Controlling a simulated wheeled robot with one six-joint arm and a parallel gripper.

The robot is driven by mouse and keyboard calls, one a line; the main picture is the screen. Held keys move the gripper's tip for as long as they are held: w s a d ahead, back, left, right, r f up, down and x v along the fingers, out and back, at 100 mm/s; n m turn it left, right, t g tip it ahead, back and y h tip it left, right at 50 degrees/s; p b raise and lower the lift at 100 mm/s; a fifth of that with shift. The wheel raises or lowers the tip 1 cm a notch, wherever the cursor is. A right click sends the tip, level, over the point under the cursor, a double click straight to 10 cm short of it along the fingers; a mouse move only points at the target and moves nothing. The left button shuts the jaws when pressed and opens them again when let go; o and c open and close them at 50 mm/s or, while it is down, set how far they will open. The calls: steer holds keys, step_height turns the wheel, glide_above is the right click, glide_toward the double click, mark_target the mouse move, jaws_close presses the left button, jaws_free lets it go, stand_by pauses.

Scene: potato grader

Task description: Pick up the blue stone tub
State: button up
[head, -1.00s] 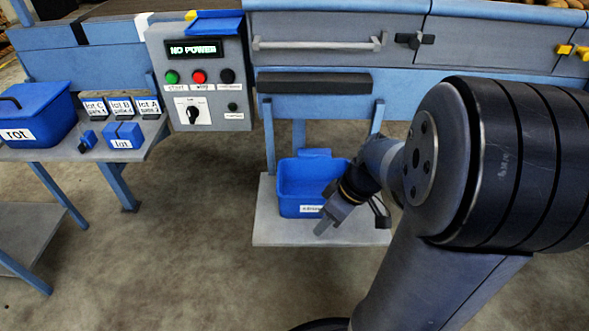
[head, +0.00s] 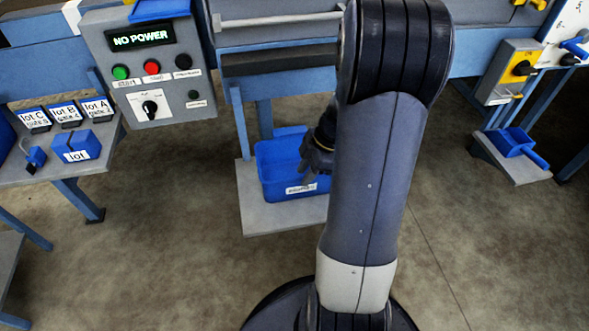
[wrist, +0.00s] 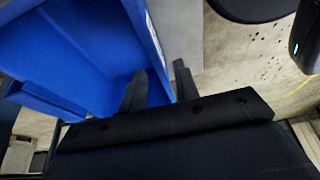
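The blue stone tub (head: 280,185) stands upright on a low grey shelf (head: 262,222) under the machine, with a white label on its front. In the wrist view the tub (wrist: 70,55) fills the upper left, seen from above, and its inside looks empty. My gripper (wrist: 160,85) is open at the tub's labelled wall. One finger is on the inner side and the other on the outer side, with the rim between them. In the head view my arm covers the tub's right part and most of the gripper.
A control panel (head: 148,68) reading NO POWER hangs to the left above the tub. A side table with lot cards and a blue lot box (head: 82,148) stands at left. A blue scoop (head: 515,143) lies on a small shelf at right. The floor in front is clear.

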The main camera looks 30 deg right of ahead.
steer(key=b, duration=0.2)
glide_above(298, 198)
step_height(298, 198, down, 5)
jaws_close()
stand_by(0.4)
